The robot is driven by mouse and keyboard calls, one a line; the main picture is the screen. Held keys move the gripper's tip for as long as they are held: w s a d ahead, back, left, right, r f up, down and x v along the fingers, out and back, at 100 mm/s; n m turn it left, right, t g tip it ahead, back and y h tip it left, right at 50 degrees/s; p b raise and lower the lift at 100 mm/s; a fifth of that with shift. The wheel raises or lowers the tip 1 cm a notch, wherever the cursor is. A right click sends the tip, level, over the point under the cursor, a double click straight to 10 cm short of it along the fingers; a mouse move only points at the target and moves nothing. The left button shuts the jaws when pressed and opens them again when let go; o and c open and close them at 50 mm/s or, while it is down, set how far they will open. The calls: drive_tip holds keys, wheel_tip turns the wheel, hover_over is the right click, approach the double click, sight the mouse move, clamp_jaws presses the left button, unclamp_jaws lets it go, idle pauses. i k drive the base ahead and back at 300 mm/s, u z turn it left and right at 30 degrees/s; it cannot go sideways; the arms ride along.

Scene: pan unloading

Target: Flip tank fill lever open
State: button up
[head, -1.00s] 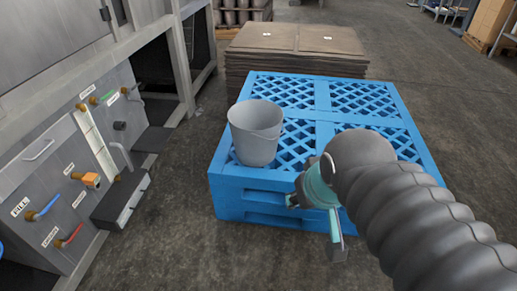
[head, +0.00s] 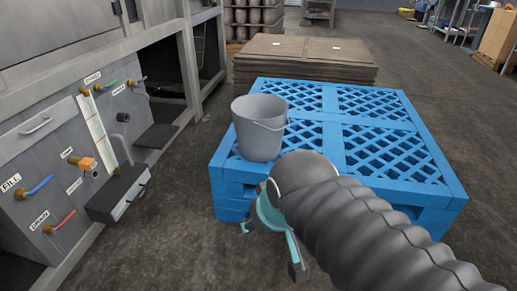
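The blue-handled lever (head: 40,186) beside the FILL label (head: 11,183) is on the grey panel at the far left of the head view. Its handle slants up to the right from a brass fitting. A red-handled lever (head: 65,220) sits below it, beside a label that seems to read DRAIN. My gripper (head: 271,250) is at the lower middle, well to the right of the panel and in front of the blue pallet. Its fingers look spread apart with nothing between them. My arm partly hides it.
A grey bucket (head: 259,143) stands on the blue pallet (head: 232,182). A dark box (head: 112,198) juts from the panel's lower right. Flat brown stacks (head: 300,68) lie behind the pallet. Bare floor (head: 150,235) lies between panel and pallet.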

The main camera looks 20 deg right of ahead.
sight(27, 195)
drive_tip(key=u, duration=1.6)
drive_tip(key=i, duration=1.45)
drive_tip(key=u, duration=0.65)
drive_tip(key=k, duration=0.8)
